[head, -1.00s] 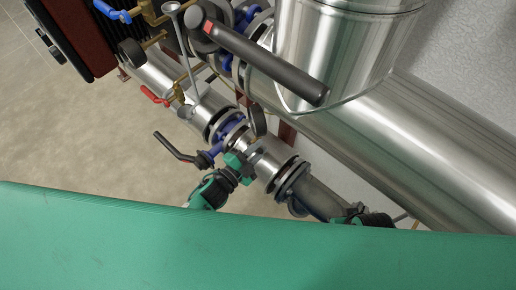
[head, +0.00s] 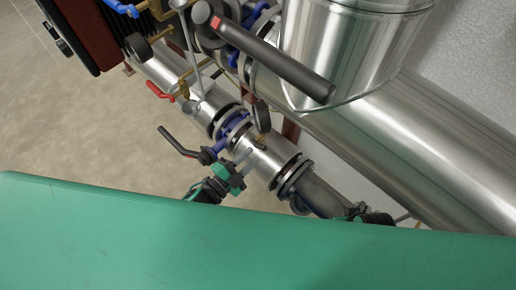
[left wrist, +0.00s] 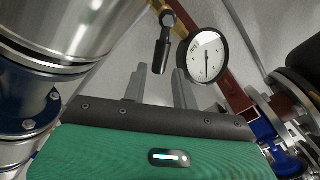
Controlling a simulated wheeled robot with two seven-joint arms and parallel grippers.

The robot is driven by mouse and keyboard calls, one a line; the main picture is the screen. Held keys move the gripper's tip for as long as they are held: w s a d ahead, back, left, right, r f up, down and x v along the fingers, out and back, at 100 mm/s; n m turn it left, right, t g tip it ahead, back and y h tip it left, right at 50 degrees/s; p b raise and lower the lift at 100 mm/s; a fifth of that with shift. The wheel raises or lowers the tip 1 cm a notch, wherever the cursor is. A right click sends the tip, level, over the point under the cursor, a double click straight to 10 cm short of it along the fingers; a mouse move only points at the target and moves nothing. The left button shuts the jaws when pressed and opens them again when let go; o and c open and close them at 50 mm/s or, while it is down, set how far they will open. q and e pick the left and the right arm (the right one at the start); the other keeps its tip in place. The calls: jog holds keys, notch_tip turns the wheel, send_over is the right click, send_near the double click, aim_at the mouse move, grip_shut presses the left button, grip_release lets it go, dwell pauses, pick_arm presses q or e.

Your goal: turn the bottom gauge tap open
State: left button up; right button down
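The gauge tap has a dark lever handle (left wrist: 163,44) on a brass body (left wrist: 157,6), at the top of the left wrist view. Beside it is a round white-faced gauge (left wrist: 204,56), which shows nearly edge-on as a dark disc in the head view (head: 262,116). My left gripper (left wrist: 159,82) is open, its two grey fingers apart with nothing between them. The lever hangs just beyond the fingertips, roughly between them in the picture; I see no contact. In the head view my left gripper (head: 246,157) is beside the lower steel pipe, below the gauge. My right gripper is not clearly seen.
A large valve with a long dark lever (head: 275,60) crosses the upper middle. A blue-flanged pipe (head: 232,124) and a smaller valve's dark lever (head: 176,142) lie close to my left gripper. A red-handled tap (head: 160,91) is farther left. Open floor (head: 70,125) lies left.

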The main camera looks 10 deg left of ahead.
pick_arm(q)
jog(key=v, duration=0.8)
